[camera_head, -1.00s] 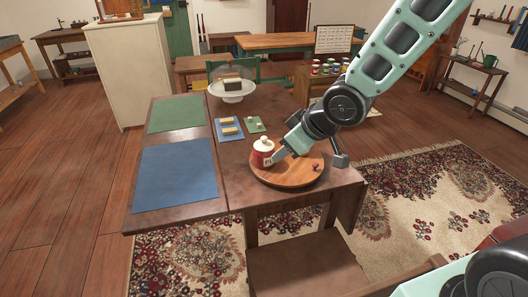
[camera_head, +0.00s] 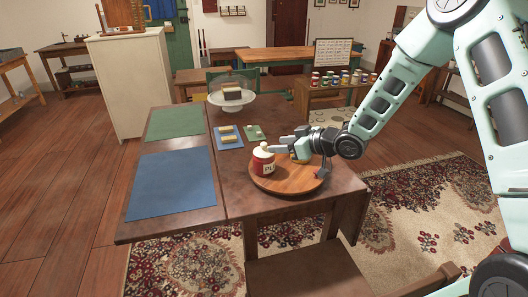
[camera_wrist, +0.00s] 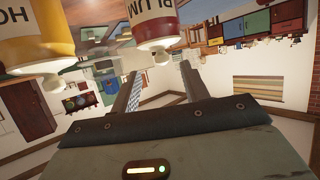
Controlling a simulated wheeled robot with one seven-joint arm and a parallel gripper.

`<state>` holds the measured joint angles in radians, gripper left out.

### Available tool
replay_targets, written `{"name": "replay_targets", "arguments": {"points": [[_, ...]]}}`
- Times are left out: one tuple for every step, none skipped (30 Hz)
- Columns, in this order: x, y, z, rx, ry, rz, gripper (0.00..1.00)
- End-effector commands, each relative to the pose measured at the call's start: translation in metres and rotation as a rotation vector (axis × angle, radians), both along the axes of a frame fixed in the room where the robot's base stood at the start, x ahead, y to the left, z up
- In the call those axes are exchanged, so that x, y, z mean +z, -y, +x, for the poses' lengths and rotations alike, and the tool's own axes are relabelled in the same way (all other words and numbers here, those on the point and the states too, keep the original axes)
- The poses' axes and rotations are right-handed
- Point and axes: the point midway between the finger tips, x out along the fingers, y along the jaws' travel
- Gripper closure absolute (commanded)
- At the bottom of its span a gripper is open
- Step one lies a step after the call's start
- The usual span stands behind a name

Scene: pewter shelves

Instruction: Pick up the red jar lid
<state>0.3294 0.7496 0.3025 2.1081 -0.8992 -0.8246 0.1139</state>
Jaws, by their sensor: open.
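The red jar (camera_head: 263,168) with a white "PL…" label stands upright on the round wooden board. My gripper (camera_head: 274,149) is level, open and empty, just right of the knob at about lid height. In the wrist view my two fingers (camera_wrist: 160,80) point toward the knob; I cannot tell whether they are around it.
A yellow jar (camera_wrist: 42,50) stands beside the red one, mostly hidden behind my gripper in the head view. The round board (camera_head: 285,184) sits on the brown table. A blue mat (camera_head: 172,184) and a cake stand (camera_head: 232,104) lie left and farther back.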

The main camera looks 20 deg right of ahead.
Motion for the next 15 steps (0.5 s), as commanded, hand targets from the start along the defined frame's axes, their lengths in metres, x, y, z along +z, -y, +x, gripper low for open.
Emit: {"name": "replay_targets", "arguments": {"points": [[-0.004,-0.007,0.006,0.001,-0.001,0.001,0.55],[-0.006,-0.009,0.010,0.002,0.000,0.001,0.55],[-0.008,-0.013,0.014,0.002,-0.001,0.000,0.55],[-0.009,-0.015,0.016,0.001,-0.002,0.001,0.55],[-0.010,-0.016,0.018,0.001,-0.001,0.001,0.55],[-0.011,-0.017,0.020,0.000,-0.001,0.001,0.55],[-0.012,-0.018,0.021,0.000,-0.001,0.001,0.55],[-0.012,-0.019,0.022,0.000,-0.001,0.001,0.55],[-0.013,-0.021,0.023,0.000,-0.001,0.001,0.55],[-0.013,-0.022,0.025,0.001,-0.001,0.001,0.55],[-0.014,-0.024,0.027,0.001,-0.001,0.001,0.55],[-0.016,-0.028,0.030,0.001,-0.001,0.001,0.55],[-0.017,-0.031,0.033,0.001,-0.002,0.001,0.55],[-0.019,-0.034,0.036,0.001,-0.002,0.000,0.55],[-0.021,-0.038,0.040,0.001,-0.002,0.001,0.55]]}}
